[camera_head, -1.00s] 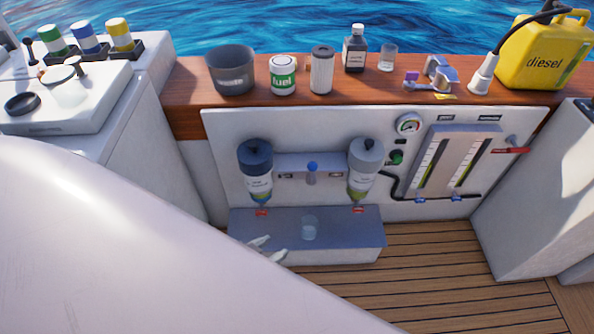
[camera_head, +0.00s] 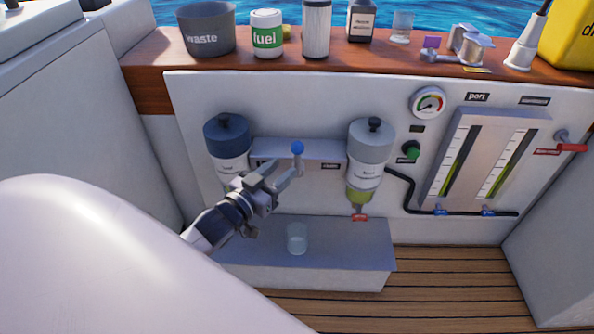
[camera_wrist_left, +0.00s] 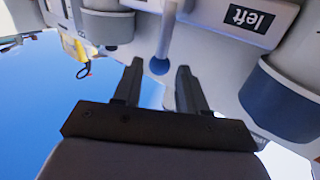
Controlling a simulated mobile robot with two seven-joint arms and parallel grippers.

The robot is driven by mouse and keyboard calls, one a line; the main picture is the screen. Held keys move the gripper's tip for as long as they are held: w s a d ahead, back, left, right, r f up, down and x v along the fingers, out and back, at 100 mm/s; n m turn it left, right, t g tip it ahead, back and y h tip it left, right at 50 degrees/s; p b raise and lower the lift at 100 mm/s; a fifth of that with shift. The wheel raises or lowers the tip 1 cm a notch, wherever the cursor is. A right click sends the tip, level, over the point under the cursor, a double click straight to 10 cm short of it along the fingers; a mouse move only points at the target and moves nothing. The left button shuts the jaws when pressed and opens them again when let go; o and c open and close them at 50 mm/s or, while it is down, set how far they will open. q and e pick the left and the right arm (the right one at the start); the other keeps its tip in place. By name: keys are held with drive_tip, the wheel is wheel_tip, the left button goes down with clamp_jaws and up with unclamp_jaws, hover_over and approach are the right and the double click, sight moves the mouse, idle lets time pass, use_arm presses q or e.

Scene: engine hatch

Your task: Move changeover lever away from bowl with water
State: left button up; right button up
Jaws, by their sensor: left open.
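The changeover lever (camera_head: 299,164) is a short grey handle with a blue ball knob (camera_head: 297,148), standing upright on a grey bracket (camera_head: 320,150) between two filters. The left filter (camera_head: 228,135) has its bowl mostly hidden by my gripper. The right filter (camera_head: 370,143) shows a yellow-green bowl (camera_head: 361,194); I cannot tell which bowl holds water. My left gripper (camera_head: 280,173) is open, just left of and below the knob. In the left wrist view the knob (camera_wrist_left: 159,66) shows between the left gripper's (camera_wrist_left: 158,69) spread fingertips, with no visible contact. My right gripper is not in view.
A glass (camera_head: 297,238) stands on the grey ledge (camera_head: 350,262) below. The waste bucket (camera_head: 208,40), fuel can (camera_head: 267,45) and other items line the wooden shelf (camera_head: 150,60). Gauges (camera_head: 480,160) are on the right. My pale arm link fills the lower left.

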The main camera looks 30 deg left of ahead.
sight(295, 156)
use_arm(q)
drive_tip(key=shift+w+a+f, duration=0.1)
drive_tip(key=shift+w+a, duration=0.1)
drive_tip(key=shift+w, duration=0.2)
drive_tip(key=shift+w+d+b, duration=0.2)
drive_tip(key=shift+w+b, duration=0.95)
drive_tip(key=shift+w, duration=2.2)
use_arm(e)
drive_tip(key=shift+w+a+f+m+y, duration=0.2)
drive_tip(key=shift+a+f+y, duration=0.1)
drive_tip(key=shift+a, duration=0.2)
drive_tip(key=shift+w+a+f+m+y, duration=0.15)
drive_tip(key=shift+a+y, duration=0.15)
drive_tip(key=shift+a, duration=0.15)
use_arm(q)
clamp_jaws()
